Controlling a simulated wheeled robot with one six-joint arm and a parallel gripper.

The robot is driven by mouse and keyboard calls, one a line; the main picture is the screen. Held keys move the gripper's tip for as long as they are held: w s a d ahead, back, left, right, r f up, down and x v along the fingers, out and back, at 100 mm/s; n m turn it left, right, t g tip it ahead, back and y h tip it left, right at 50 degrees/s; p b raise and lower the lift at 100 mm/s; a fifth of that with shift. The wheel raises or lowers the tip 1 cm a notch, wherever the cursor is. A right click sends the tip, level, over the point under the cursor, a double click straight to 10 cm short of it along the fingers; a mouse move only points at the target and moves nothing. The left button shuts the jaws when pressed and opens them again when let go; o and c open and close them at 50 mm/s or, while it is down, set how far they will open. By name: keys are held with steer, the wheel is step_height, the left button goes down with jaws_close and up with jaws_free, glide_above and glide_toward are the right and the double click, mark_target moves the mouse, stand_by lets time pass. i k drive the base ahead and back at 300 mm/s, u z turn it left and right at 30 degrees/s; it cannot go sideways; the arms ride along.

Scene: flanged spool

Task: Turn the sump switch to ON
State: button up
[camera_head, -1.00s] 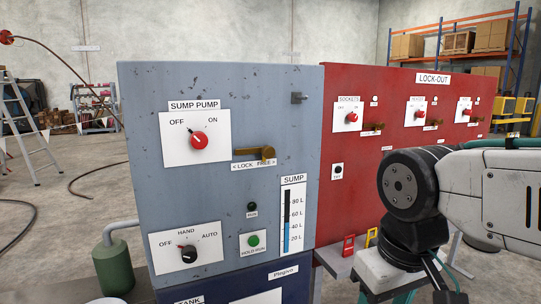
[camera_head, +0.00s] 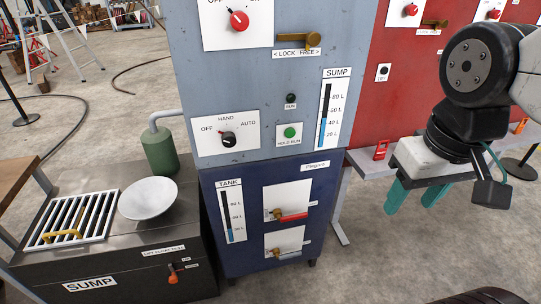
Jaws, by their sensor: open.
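The sump pump switch (camera_head: 239,20) is a red round knob on a white plate at the top of the grey-blue panel (camera_head: 280,75). Its mark points up and left, towards OFF; the ON label is cut off by the top edge of the picture. Below it, a brass lever (camera_head: 298,40) lies level above a label reading LOCK and FREE. My gripper (camera_head: 411,211) has two teal fingers, spread apart and empty, pointing down at the right. It is well clear of the switch, to its right and lower in the picture.
A black OFF-HAND-AUTO knob (camera_head: 227,139) and a green button (camera_head: 290,132) sit lower on the panel. A blue cabinet (camera_head: 258,185) with two valve handles stands below. At left is a sump box with a grate (camera_head: 72,219) and white dish (camera_head: 148,199). A red lock-out panel (camera_head: 400,60) stands right.

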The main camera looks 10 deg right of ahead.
mark_target(239, 21)
steer(key=z, duration=1.5)
steer(key=k, duration=0.75)
steer(key=u, duration=1.1)
steer(key=i, duration=0.5)
